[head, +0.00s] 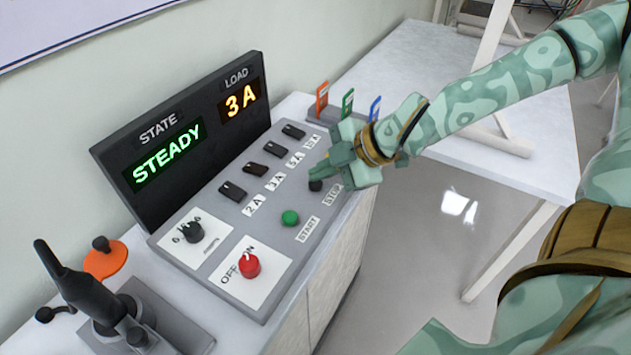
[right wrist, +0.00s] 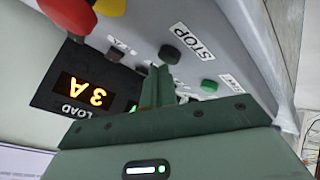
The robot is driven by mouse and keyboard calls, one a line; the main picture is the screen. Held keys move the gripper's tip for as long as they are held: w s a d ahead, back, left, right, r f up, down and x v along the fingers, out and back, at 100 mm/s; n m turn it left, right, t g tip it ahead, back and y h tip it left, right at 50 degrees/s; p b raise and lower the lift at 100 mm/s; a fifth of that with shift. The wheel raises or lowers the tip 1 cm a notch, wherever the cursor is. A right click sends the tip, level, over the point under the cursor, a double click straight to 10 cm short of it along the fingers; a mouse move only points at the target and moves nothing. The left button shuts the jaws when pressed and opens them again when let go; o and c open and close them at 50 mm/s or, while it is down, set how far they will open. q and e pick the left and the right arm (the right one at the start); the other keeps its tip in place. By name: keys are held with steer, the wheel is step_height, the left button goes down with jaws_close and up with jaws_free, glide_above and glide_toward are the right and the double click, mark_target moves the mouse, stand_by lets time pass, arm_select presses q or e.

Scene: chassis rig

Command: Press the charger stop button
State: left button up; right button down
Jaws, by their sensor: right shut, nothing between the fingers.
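The dark stop button (head: 316,185) sits on the sloped grey control panel (head: 262,232), beside the STOP label (head: 332,194). In the right wrist view the button (right wrist: 170,54) and its label (right wrist: 194,41) show clearly. My right gripper (head: 322,172) is shut and empty, its fingertips close to the stop button. In the right wrist view the closed fingers (right wrist: 157,70) point toward the button and appear just short of it; contact cannot be told. The display (head: 180,140) reads STEADY and 3 A. My left gripper is not in view.
The green start button (head: 290,217) is beside the stop button. Several black switches (head: 255,169), a black dial (head: 192,233) and a red knob (head: 249,265) are on the panel. A red and yellow control (right wrist: 90,12) shows in the right wrist view. A black lever (head: 85,285) stands lower left.

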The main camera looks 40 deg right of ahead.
mark_target(322, 184)
arm_select(q)
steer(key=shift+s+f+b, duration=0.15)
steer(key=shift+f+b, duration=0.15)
steer(key=shift+b, duration=0.05)
arm_select(e)
steer(key=shift+f, duration=0.5)
steer(key=shift+r, duration=0.1)
arm_select(q)
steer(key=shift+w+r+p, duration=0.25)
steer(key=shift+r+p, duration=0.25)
steer(key=shift+p, duration=0.05)
arm_select(e)
steer(key=shift+r, duration=0.85)
